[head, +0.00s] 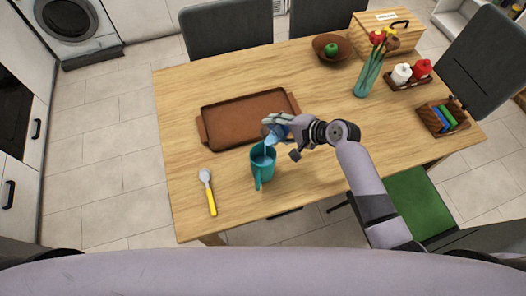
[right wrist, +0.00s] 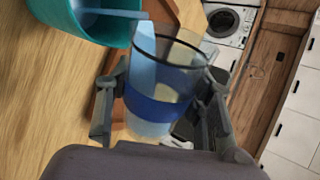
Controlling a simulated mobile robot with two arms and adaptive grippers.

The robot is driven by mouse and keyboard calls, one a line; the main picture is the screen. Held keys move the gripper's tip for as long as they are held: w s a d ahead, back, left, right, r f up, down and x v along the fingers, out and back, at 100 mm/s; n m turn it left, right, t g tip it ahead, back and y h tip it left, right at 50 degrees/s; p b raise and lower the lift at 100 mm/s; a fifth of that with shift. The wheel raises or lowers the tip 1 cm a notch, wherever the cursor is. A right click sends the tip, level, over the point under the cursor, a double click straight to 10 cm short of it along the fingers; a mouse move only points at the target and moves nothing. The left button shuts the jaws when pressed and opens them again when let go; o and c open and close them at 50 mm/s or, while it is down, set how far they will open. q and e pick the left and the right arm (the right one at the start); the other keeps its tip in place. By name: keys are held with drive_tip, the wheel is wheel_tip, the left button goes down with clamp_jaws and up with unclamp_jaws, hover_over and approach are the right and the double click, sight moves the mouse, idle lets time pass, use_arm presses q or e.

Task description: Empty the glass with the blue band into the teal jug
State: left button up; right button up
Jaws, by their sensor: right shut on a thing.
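The glass with the blue band (right wrist: 163,106) is clear and is held by my right gripper (head: 279,122), with one finger on each side of it in the right wrist view. In the head view the glass (head: 272,133) is tilted over the mouth of the teal jug (head: 261,174). A pale blue stream of liquid runs from the glass's rim into the jug, which also shows in the right wrist view (right wrist: 118,34). The jug stands upright on the table and has liquid in it. Some liquid still shows in the glass. My left gripper is out of view.
A brown tray (head: 225,125) lies behind the jug, and a spoon with a yellow handle (head: 211,200) lies to its left. A vase of flowers (head: 368,75), a bowl with a green apple (head: 322,46), a condiment caddy (head: 396,84) and a wooden box (head: 375,33) stand farther back.

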drive_tip(key=shift+s+a+r+p, duration=0.1)
drive_tip(key=shift+a+r+p, duration=0.05)
drive_tip(key=shift+r+p, duration=0.2)
drive_tip(key=shift+f, duration=0.1)
drive_tip(key=shift+s+a+f+n+t+h+p, duration=0.15)
drive_tip(key=shift+f+n+t+h+p, duration=0.25)
drive_tip(key=shift+n+t, duration=0.1)
idle(0.6)
drive_tip(key=shift+r, duration=0.15)
idle(0.3)
